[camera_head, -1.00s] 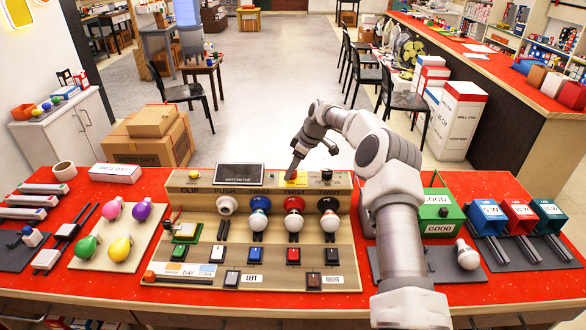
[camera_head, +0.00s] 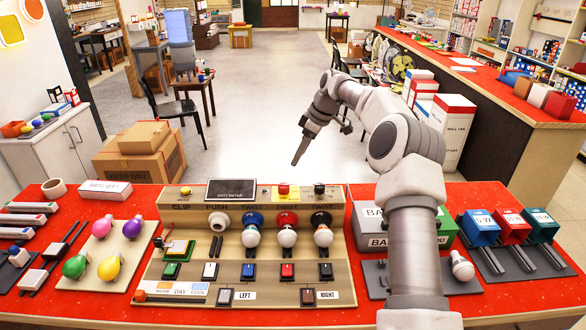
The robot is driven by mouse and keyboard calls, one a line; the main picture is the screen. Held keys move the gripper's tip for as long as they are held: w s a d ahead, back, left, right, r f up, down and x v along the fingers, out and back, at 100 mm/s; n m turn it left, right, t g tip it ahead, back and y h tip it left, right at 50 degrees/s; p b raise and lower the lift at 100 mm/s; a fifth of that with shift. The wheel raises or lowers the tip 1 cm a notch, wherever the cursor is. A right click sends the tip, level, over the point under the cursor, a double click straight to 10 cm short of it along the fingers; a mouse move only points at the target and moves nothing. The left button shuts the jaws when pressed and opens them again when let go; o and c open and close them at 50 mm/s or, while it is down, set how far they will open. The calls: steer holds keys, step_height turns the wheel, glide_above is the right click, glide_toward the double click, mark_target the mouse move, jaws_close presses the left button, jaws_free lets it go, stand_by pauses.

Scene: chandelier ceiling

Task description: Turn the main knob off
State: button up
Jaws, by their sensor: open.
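The wooden test panel (camera_head: 340,268) stands on the red table. Along its raised back edge are a red knob on a yellow base (camera_head: 283,190), a small black knob (camera_head: 319,189) and a small yellow button (camera_head: 185,191). I cannot read which one is labelled main. My gripper (camera_head: 296,161) is open and empty, pointing down. In the picture it shows just above the red knob, apart from it, over or beyond the panel's back edge. Its dark fingers overlap, so their gap is hard to see.
Bulbs sit in sockets (camera_head: 287,238) on the panel's front, above several rocker switches (camera_head: 287,271). A dark display (camera_head: 231,190) stands left of the red knob. A grey box (camera_head: 370,241) and a green box (camera_head: 446,228) are at the right, partly behind my arm. Coloured bulbs lie at left.

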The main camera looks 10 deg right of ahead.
steer(key=v, duration=0.4)
steer(key=s+a+r+m+t+h, duration=0.15)
steer(key=s+a+r, duration=0.25)
steer(key=s+r, duration=0.45)
steer(key=s+a+r+m+g+h, duration=0.1)
steer(key=s+a+r+m+h, duration=0.25)
steer(key=s, duration=0.85)
steer(key=s+f+m+t, duration=0.1)
steer(key=s+f+m, duration=0.1)
steer(key=s, duration=1)
steer(key=s+d+f+m+t+y, duration=0.1)
steer(key=s+f+m, duration=0.2)
steer(key=s, duration=0.9)
steer(key=shift+s+d+m, duration=0.15)
steer(key=shift+s+m, duration=0.05)
steer(key=shift+m, duration=0.5)
